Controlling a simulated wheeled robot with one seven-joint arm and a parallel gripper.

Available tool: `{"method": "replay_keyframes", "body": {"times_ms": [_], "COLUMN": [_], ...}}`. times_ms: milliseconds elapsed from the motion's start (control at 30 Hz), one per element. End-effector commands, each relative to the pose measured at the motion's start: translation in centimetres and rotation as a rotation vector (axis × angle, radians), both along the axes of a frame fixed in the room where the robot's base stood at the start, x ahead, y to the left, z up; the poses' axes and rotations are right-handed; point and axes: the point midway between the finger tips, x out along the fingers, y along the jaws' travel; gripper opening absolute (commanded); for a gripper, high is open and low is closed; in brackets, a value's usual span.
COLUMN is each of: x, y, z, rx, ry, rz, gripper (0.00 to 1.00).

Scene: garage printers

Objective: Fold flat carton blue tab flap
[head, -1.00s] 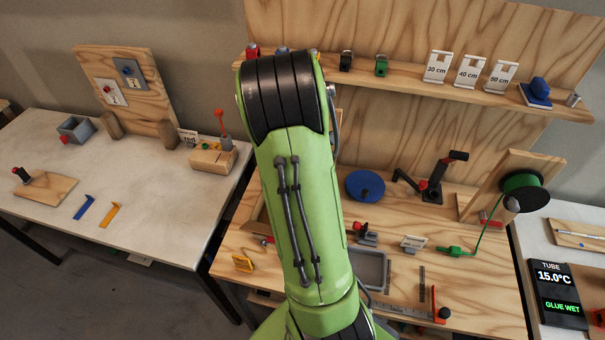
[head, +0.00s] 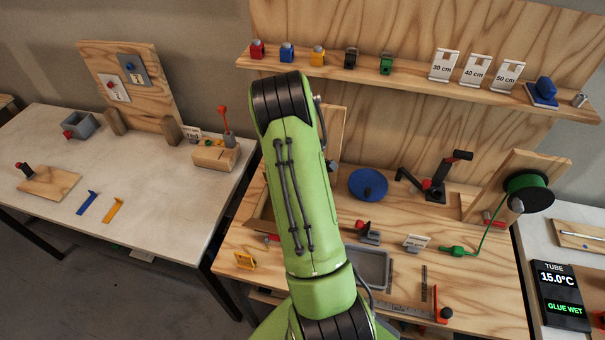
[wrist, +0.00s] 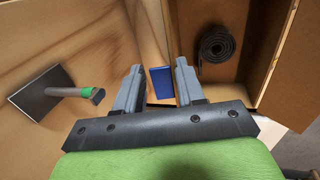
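The blue tab (wrist: 161,82) shows in the wrist view as a small upright blue rectangle. It lies between and beyond the fingertips of my gripper (wrist: 158,68). The fingers are apart, and I cannot tell whether either touches the tab. Brown carton-like panels (wrist: 95,30) surround it; which of them belongs to the flap is unclear. In the head view my green arm hides my gripper and the tab. Part of a brown open box (head: 336,125) shows behind the arm.
In the head view a shelf (head: 420,85) runs above the bench, and a blue disc (head: 367,185) and grey tray (head: 373,268) are right of my arm.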

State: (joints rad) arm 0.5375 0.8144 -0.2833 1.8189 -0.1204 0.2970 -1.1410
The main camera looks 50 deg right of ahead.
Motion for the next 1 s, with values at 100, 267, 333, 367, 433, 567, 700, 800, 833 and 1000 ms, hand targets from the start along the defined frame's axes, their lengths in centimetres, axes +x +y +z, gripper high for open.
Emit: {"method": "replay_keyframes", "body": {"times_ms": [100, 267, 333, 367, 433, 567, 700, 800, 833, 1000], "x": [0.0, 0.01, 0.08, 0.16, 0.31, 0.5, 0.49, 0.5, 0.5, 0.48], "y": [0.0, 0.0, -0.14, -0.26, -0.56, -0.87, -0.93, -0.91, -0.91, -0.9], "z": [0.02, 0.03, 0.06, 0.1, 0.13, 0.15, 0.09, 0.05, 0.05, 0.03], "rx": [0.0, 0.0, 0.01, 0.02, 0.051, 0.102, 0.115, 0.115, 0.115, 0.115], "ry": [0.0, 0.0, 0.005, 0.01, 0.026, 0.051, 0.06, 0.06, 0.06, 0.06], "rz": [0.0, 0.0, -0.001, -0.002, -0.003, -0.001, 0.0, 0.0, 0.0, 0.0], "gripper": [0.2, 0.01, 0.01, 0.01, 0.01, 0.01, 0.01, 0.01, 0.01, 0.48]}}
